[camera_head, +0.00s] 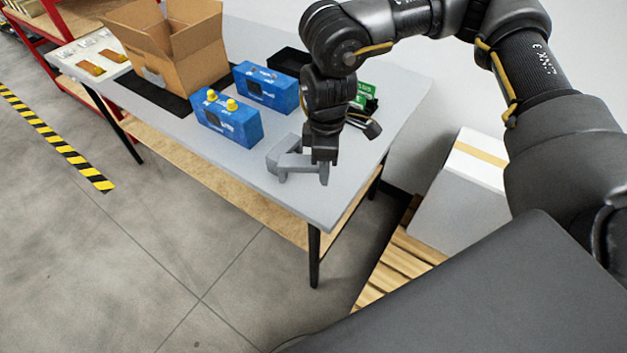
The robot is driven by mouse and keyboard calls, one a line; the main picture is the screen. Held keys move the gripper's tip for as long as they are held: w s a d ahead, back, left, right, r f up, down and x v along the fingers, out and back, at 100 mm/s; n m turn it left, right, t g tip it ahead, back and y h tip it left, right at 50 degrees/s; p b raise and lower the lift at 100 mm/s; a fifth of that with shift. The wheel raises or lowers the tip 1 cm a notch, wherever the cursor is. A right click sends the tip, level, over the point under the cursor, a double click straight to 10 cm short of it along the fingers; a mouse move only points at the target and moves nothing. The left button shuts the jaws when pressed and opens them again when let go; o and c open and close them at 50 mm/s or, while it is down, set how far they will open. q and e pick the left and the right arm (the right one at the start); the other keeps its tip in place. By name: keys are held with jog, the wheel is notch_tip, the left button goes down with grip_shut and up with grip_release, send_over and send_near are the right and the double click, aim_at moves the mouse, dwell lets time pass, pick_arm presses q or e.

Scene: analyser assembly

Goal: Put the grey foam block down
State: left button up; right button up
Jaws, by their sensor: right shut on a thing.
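The grey foam block (284,163) is an angular, notched piece near the right front edge of the grey table (310,203). My right gripper (323,168) reaches down over that end of the table and is shut on the block's right part. The block is at or just above the tabletop; I cannot tell whether it touches. The fingers and wrist hide part of it. My left gripper is not in view.
Two blue analyser units stand left of the block: one with yellow knobs (228,120), one behind it (266,88). An open cardboard box (178,50), a black tray (289,61) and green-labelled parts (366,90) are further back. A white box (462,185) stands right of the table.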

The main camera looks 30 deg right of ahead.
aim_at(289, 161)
jog(key=shift+a+r+n+p, duration=0.3)
jog(key=shift+a+r+n, duration=0.1)
jog(key=shift+n, duration=0.5)
jog(key=s+a+r+n+p, duration=0.1)
jog(key=a+r+n+p, duration=0.25)
jog(key=n, duration=0.85)
jog(key=a+r+n+p, duration=0.2)
jog(key=a+n+p, duration=0.15)
jog(key=n, duration=0.85)
jog(key=shift+w+d+f+p, duration=0.7)
jog(key=shift+w+d+f, duration=0.8)
jog(key=shift+w+f, duration=0.2)
jog(key=shift+w+d+f+p, duration=0.65)
jog(key=shift+w+d+f, duration=0.9)
jog(key=shift+f, duration=0.3)
jog(key=shift+w+d+f+p, duration=0.7)
jog(key=shift+w+d+f, duration=0.8)
jog(key=shift+w+f, duration=0.2)
notch_tip(289, 161, down, 3)
